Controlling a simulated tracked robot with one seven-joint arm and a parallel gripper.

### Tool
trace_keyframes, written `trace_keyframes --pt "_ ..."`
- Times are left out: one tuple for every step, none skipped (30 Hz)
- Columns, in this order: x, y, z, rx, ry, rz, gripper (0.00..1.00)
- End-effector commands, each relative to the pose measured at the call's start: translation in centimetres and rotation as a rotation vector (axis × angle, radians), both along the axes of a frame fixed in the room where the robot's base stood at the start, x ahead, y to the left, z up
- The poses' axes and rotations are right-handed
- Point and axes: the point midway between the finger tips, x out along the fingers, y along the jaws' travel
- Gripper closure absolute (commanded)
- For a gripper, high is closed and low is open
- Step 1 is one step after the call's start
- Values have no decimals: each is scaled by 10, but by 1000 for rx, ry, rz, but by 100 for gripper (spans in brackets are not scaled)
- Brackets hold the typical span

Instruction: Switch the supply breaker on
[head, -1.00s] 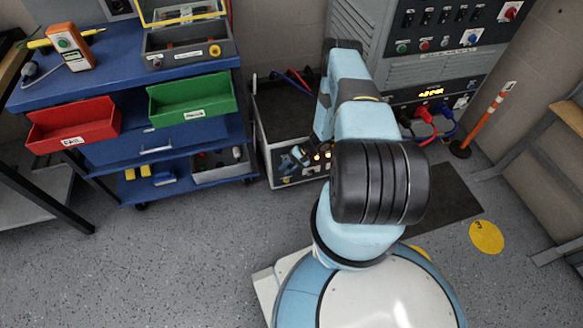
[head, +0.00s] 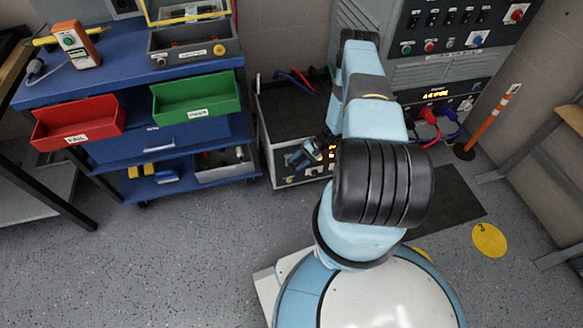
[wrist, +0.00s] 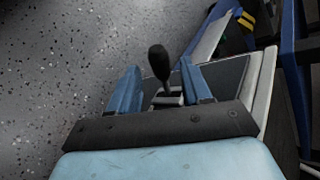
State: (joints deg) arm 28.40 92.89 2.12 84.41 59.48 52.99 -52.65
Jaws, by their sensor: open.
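In the wrist view a black-knobbed lever (wrist: 158,62) rises from a small grey slotted mount on a dark panel (wrist: 232,72). It looks like the breaker handle, though no label is readable. My gripper (wrist: 160,80) has its two blue fingers apart, one on each side of the lever, with gaps visible on both sides. In the head view my gripper (head: 308,155) is at the front face of the low grey cabinet (head: 268,150). My arm hides the right part of this cabinet, and the lever cannot be made out there.
A blue trolley (head: 200,133) with a red bin (head: 78,122) and a green bin (head: 196,98) stands left of the cabinet. A tall grey panel (head: 435,70) with switches and plugged cables stands behind my arm. An orange-white post (head: 490,122) is at right. The front floor is clear.

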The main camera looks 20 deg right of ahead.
Motion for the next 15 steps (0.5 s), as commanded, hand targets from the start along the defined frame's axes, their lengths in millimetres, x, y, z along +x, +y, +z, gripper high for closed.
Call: trace_keyframes --pt "1 -10 7 -1 -2 -3 52" --pt "1 -15 10 -1 -1 -4 52" --pt "0 -21 15 -2 -1 -3 52" --pt "0 -26 18 -2 -2 -3 52" --pt "0 -30 22 -2 -1 -3 52" --pt "0 -36 26 -1 -1 -4 52" --pt "-1 -40 29 -2 -1 -2 52" --pt "-1 -44 32 -1 -1 -1 52" --pt "-1 -49 35 -2 -1 -3 52" --pt "-1 -52 38 -2 -1 -3 52" --pt "-1 -56 40 -2 0 -2 52" --pt "-2 -59 42 -2 0 -2 52" --pt "-2 -61 44 -2 1 -2 52" --pt "-2 -63 45 -2 1 -2 52" --pt "-2 -65 47 -2 1 -2 52"
